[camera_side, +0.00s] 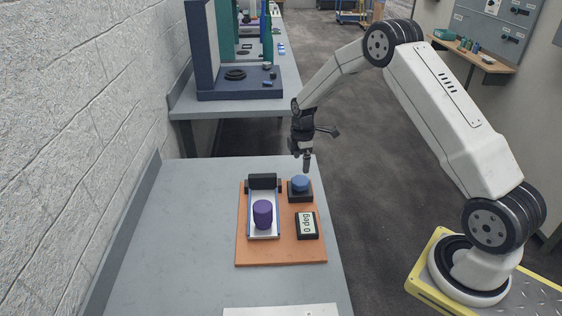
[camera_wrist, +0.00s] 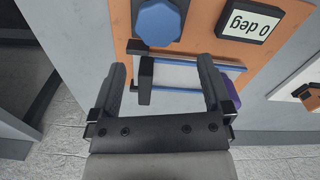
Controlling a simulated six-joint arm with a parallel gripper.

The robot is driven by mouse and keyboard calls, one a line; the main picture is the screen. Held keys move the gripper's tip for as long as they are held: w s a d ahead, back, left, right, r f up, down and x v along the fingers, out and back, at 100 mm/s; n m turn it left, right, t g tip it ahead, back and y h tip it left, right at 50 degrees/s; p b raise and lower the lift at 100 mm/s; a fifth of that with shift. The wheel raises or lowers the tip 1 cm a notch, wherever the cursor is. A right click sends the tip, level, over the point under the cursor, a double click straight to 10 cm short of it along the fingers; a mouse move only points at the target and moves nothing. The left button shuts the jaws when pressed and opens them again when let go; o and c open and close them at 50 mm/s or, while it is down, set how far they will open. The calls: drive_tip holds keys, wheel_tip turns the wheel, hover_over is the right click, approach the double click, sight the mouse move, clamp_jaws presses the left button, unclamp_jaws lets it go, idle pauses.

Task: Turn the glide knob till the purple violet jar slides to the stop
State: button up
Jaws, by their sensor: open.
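The purple violet jar (camera_side: 263,213) stands upright on a white track (camera_side: 263,234) with blue edges, apart from the black stop block (camera_side: 263,182) at the track's far end. The blue glide knob (camera_side: 300,184) sits on a dark base right of the stop. A display (camera_side: 307,225) reads 0 deg. My gripper (camera_side: 306,163) is open and empty, above and beyond the knob. In the wrist view, the knob (camera_wrist: 158,20) lies ahead of my open fingers (camera_wrist: 161,65), outside them. The jar is mostly hidden there behind the right finger.
An orange board (camera_side: 280,256) carries the track, knob and display on a grey table (camera_side: 180,240). A pale plate (camera_side: 280,310) lies at the near edge. A wall runs along the left. Another bench with dark blue fixtures (camera_side: 240,92) stands behind. The table left of the board is clear.

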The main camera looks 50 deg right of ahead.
sight(300, 180)
drive_tip(key=shift+d+f, duration=0.15)
drive_tip(key=shift+f, duration=0.1)
drive_tip(key=shift+f, duration=3.8)
drive_tip(key=c, duration=1)
drive_tip(key=shift+c, duration=0.2)
